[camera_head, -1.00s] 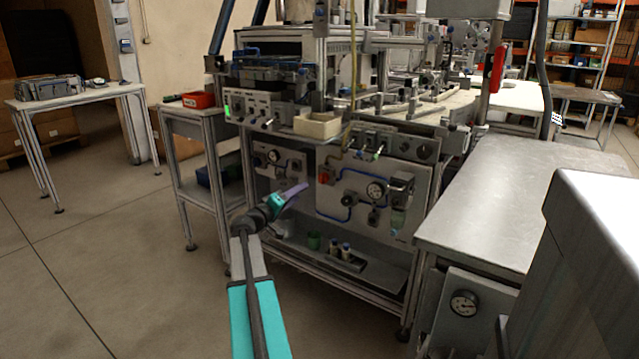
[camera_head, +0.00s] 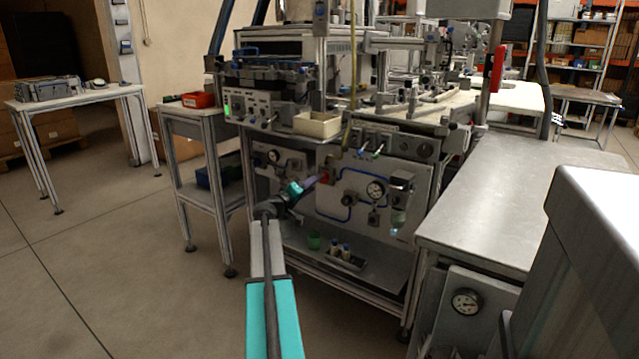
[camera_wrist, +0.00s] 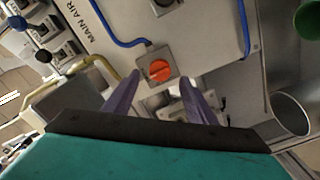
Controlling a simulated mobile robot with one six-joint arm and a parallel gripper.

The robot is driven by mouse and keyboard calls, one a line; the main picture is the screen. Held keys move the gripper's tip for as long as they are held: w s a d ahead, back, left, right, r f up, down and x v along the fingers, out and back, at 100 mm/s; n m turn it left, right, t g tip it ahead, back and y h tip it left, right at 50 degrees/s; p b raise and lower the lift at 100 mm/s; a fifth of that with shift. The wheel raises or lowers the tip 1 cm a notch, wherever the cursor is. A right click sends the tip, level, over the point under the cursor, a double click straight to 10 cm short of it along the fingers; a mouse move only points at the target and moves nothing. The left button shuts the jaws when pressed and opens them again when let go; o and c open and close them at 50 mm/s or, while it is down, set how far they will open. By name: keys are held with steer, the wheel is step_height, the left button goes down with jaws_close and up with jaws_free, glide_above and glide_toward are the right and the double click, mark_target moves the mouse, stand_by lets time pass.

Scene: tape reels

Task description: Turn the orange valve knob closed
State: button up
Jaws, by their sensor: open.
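The orange valve knob (camera_wrist: 160,71) is round with a slot-like mark and sits on a grey square block on the light panel. In the wrist view it lies just beyond and between my two purple fingertips, apart from them.
A blue hose (camera_wrist: 112,36) runs to the knob's block, near a "MAIN AIR" label. A pressure gauge (camera_head: 376,189) sits right of the knob. A yellow pipe (camera_wrist: 90,75) is left of my fingers. A metal table (camera_head: 520,190) stands at the right; floor is clear at left.

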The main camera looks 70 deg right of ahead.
steer(key=shift+x, duration=2.25)
steer(key=c, duration=1)
